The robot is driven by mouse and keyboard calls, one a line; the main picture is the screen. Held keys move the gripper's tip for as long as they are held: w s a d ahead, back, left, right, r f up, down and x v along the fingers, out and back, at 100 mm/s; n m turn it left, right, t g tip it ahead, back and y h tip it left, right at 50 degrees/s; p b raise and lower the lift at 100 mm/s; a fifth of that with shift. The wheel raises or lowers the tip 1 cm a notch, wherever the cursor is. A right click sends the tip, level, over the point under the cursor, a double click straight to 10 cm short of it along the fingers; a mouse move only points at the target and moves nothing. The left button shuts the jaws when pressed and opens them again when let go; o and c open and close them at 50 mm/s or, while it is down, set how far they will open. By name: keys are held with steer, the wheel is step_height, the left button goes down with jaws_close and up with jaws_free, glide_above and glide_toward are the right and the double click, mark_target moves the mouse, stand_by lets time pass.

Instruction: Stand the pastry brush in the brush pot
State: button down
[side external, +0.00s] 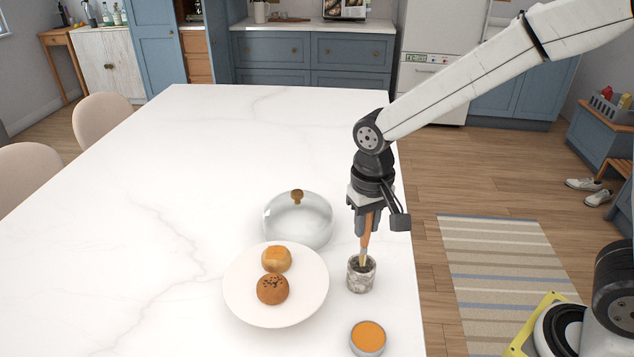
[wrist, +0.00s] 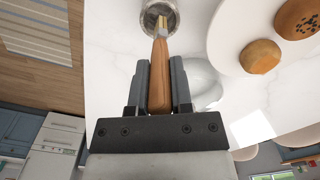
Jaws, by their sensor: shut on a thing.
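The pastry brush (side external: 366,239) has a wooden handle and a paler lower end. It hangs nearly upright, bristle end down, and its handle shows in the wrist view (wrist: 160,75). My gripper (side external: 368,226) is shut on the handle, with one finger on each side of it in the wrist view (wrist: 159,64). The brush pot (side external: 361,281) is a small marbled grey cup standing on the table near its right edge. The brush's lower end is at the pot's mouth and overlaps the opening in both views; how deep it reaches is hard to tell.
A white plate (side external: 240,295) with two buns (side external: 276,259) (side external: 272,289) lies left of the pot. A clear dome with a knob (side external: 298,222) stands behind the plate. An orange-topped round tin (side external: 368,338) is in front. The marble table (side external: 130,240) is clear farther left.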

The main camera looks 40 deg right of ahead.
mark_target(364, 244)
steer(key=shift+f, duration=2.45)
steer(key=shift+c, duration=2.2)
jaws_free()
steer(key=shift+r, duration=0.15)
steer(key=shift+r, duration=3.8)
steer(key=s+d+f+n+t, duration=0.2)
steer(key=s+d+f, duration=0.4)
steer(key=s+d, duration=0.1)
steer(key=shift+s+d+f+n+t, duration=0.2)
steer(key=shift+s+d+n+t, duration=0.15)
steer(key=shift+d, duration=0.55)
